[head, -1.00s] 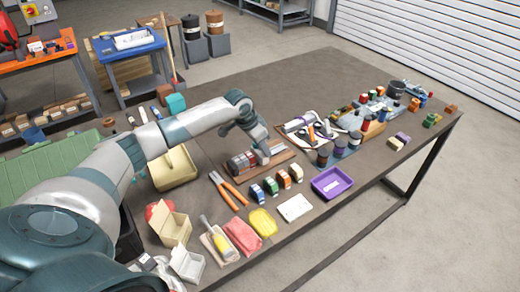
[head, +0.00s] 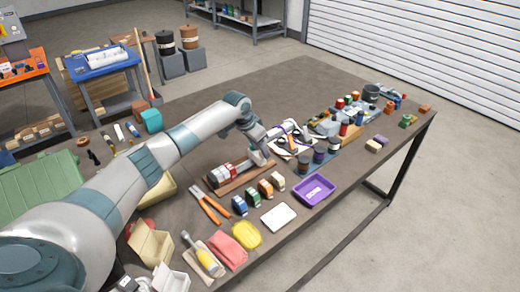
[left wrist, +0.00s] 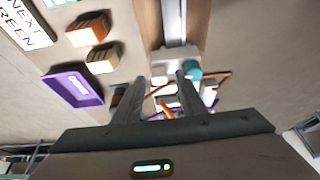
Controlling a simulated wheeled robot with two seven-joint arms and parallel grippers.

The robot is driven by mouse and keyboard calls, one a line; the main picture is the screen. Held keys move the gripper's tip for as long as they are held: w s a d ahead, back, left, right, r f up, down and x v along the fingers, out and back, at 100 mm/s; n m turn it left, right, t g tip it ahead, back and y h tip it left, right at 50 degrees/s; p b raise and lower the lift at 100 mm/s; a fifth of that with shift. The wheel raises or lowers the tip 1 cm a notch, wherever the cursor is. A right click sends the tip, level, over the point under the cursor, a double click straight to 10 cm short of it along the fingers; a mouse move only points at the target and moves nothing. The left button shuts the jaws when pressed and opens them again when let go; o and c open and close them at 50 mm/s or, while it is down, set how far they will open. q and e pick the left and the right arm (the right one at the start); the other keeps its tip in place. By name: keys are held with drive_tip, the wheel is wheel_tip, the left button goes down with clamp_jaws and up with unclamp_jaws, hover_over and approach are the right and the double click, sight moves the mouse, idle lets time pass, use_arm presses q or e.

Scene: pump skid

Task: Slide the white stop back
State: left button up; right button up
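A white block, which looks like the white stop (left wrist: 163,66), sits at a grey rail (left wrist: 173,22) on a wooden board in the left wrist view. The board (head: 250,177) also shows in the head view, with grey, red and white blocks (head: 222,174) at its left end. My left gripper (head: 261,158) is low over the board, pointing down. In the left wrist view, its two fingers (left wrist: 160,80) are apart, with the white block just beyond and between their tips. I cannot tell whether they touch it. My right gripper is not in view.
Orange-handled pliers (head: 211,204) lie left of the board. Several small coloured blocks (head: 265,188) and a purple tray (head: 314,190) stand in front. Dark jars (head: 319,154) and a cluster of parts are close on the right.

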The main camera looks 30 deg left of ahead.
use_arm(q)
drive_tip(key=b+v, duration=0.4)
drive_tip(key=v, duration=1.3)
drive_tip(key=shift+r, duration=0.15)
